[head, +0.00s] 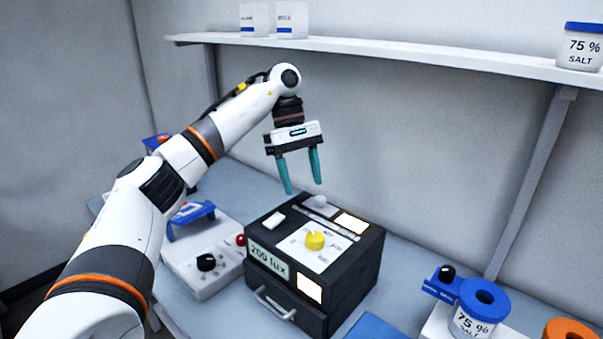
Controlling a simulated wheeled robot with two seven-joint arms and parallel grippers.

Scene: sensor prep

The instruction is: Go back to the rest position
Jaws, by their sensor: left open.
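My left gripper (303,190) is open and empty. Its two teal fingers point down, in the air above the back of a black box (345,283). The left arm reaches in from the lower left, bent at an elbow high in the view. The box has a yellow knob (315,240), a grey knob, lit panels, a "200 lux" display (268,260) and a drawer handle (274,303) in front. My right gripper is not in view.
A white device (208,262) with a black knob and blue handle stands left of the box. At right are a blue-lidded "75 % SALT" jar (470,318) and an orange ring (567,331). A wall shelf (420,56) holds two white boxes and another salt jar (580,47).

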